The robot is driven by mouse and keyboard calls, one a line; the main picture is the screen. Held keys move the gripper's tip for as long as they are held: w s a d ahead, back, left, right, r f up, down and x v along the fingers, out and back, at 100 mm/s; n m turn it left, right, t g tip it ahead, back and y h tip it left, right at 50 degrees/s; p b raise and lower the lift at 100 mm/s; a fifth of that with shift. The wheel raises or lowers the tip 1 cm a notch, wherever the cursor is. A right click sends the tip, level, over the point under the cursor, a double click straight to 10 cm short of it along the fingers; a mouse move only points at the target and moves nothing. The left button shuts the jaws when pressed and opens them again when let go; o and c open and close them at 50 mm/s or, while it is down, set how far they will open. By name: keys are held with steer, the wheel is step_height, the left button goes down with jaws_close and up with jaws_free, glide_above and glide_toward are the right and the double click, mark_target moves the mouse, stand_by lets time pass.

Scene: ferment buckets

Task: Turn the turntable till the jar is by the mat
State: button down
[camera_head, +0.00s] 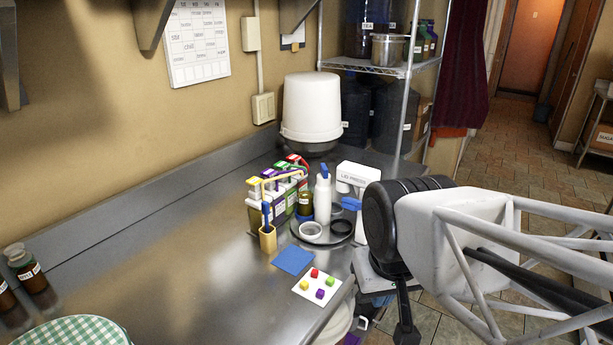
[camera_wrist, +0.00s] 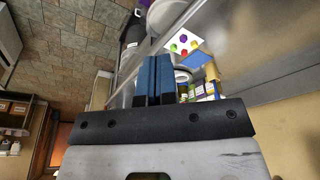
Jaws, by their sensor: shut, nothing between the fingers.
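The turntable (camera_head: 325,237) is a round dark metal plate on the steel counter. On it stand a white bottle (camera_head: 322,200) with a blue top, a white ring (camera_head: 310,230) and a black ring (camera_head: 342,227). A small amber jar (camera_head: 305,204) stands at its back left, partly hidden by the bottle. The blue square mat (camera_head: 293,261) lies in front of the turntable, to its left; it also shows in the wrist view (camera_wrist: 195,57). My gripper (camera_head: 351,204) has its blue fingers together, empty, over the turntable's right side; the fingers fill the middle of the wrist view (camera_wrist: 154,70).
A white lid press (camera_head: 357,176) stands behind my gripper. A card with coloured cubes (camera_head: 317,287) lies near the counter edge. The counter's left middle is clear.

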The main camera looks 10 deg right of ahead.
stand_by(0.4)
steer(key=c, duration=1.4)
jaws_free()
steer(key=shift+w+r, duration=0.1)
steer(key=shift+o, duration=1.2)
steer(key=shift+w+r, duration=0.1)
steer(key=shift+w, duration=0.1)
steer(key=shift+o, duration=0.3)
steer(key=w+r, duration=0.4)
steer(key=w, duration=0.7)
steer(key=shift+d+r+g, duration=0.2)
steer(key=shift+r+g, duration=0.1)
steer(key=shift+r, duration=0.05)
steer(key=g, duration=0.2)
glide_above(324, 166)
steer(key=s, duration=0.1)
steer(key=shift+s+f, duration=0.1)
steer(key=shift+f, duration=0.5)
steer(key=shift+w+f, duration=0.15)
steer(key=shift+w, duration=0.4)
